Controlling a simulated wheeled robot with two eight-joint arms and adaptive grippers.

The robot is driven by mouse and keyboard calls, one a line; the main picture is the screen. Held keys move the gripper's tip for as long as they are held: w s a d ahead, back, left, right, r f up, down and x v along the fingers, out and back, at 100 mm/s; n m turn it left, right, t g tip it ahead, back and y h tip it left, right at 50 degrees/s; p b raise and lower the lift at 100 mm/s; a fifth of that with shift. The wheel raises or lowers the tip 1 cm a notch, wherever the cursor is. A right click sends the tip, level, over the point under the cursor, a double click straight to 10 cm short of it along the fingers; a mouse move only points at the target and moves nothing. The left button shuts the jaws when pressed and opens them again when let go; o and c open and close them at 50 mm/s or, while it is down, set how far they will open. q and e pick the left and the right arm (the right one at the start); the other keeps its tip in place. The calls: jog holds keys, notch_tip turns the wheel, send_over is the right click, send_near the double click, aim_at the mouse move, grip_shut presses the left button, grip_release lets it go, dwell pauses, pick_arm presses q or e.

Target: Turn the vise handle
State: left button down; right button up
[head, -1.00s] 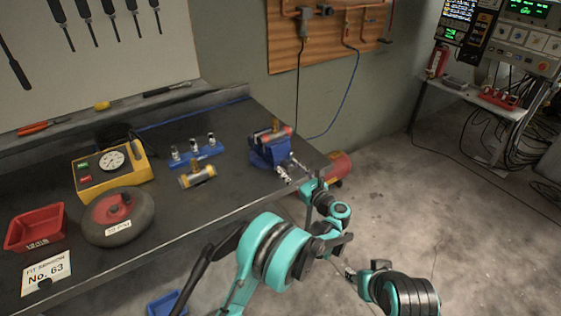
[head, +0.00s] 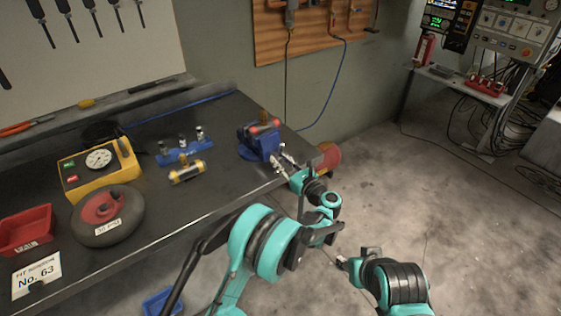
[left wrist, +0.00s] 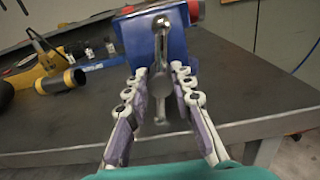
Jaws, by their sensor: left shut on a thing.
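The blue vise (head: 258,142) stands at the right front corner of the dark workbench. In the left wrist view the vise (left wrist: 176,48) fills the top middle, with red showing at its upper corners. Its metal handle (left wrist: 159,108) is a bar that hangs roughly upright in front of the blue face. My left gripper (head: 283,163) reaches the vise from the bench's front right side. In the left wrist view its fingers (left wrist: 160,84) are shut on the handle, one on each side. The right arm is low in the head view; its gripper (head: 343,261) shows small and its jaws are unclear.
On the bench (head: 215,195) are a yellow gauge box (head: 100,168), a wheel (head: 107,215), a red tray (head: 25,230), a blue stand (head: 182,152) and a yellow cylinder (head: 187,172). A red cylinder (head: 327,157) is beyond the bench corner. The floor to the right is open.

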pick_arm(q)
jog(key=m+b, duration=0.1)
jog(key=m, duration=0.5)
jog(key=shift+m, duration=0.4)
jog(key=m+b, duration=0.1)
jog(key=m, duration=0.2)
jog(key=shift+w+m, duration=0.1)
jog(key=shift+m, duration=0.2)
jog(key=m, duration=0.3)
jog(key=shift+f+m, duration=0.1)
jog(key=shift+m, duration=0.2)
jog(key=m, duration=0.3)
jog(key=shift+d+m+b, duration=0.1)
jog(key=shift+m+b, duration=0.2)
jog(key=m, duration=0.3)
jog(key=shift+f+m, duration=0.1)
jog(key=shift+m, duration=0.2)
jog(key=m, duration=0.4)
jog(key=shift+b, duration=0.3)
jog(key=shift+f+m, duration=0.1)
jog(key=shift+m, duration=1.6)
